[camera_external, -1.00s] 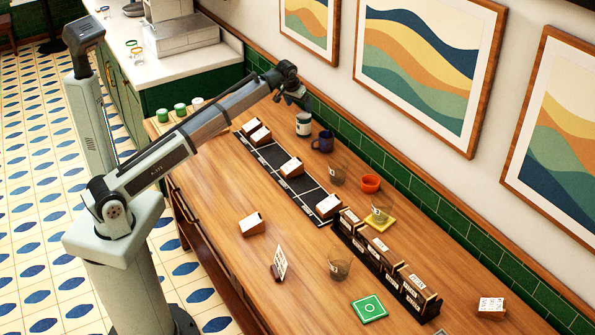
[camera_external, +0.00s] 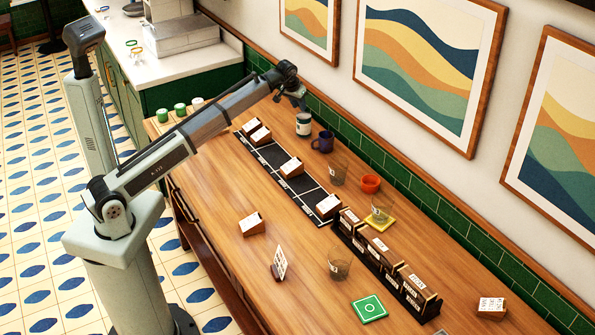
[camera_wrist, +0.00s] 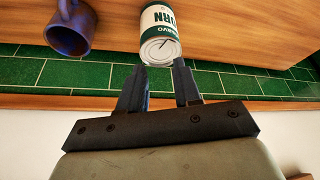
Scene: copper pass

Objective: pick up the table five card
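Small wooden blocks with white card faces sit about the table; their print is too small to read, so I cannot tell which is the table five card. Two blocks (camera_external: 260,135) are at the far end of a black strip (camera_external: 270,152), one (camera_external: 292,168) is midway and one (camera_external: 328,206) is at its near end. Another block (camera_external: 252,224) stands apart at the left, and one (camera_external: 491,307) is at the far right. My gripper (camera_external: 297,101) is above the far wall edge of the table, away from the cards. In the wrist view my gripper (camera_wrist: 158,82) is open and empty.
A green-and-white can (camera_external: 303,124) stands near my gripper, with a dark blue mug (camera_external: 323,142) beside it. Drinking glasses, an orange bowl (camera_external: 370,183) and a dark card rack (camera_external: 385,262) line the right. A white sign (camera_external: 280,262) stands on the bare table's left part.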

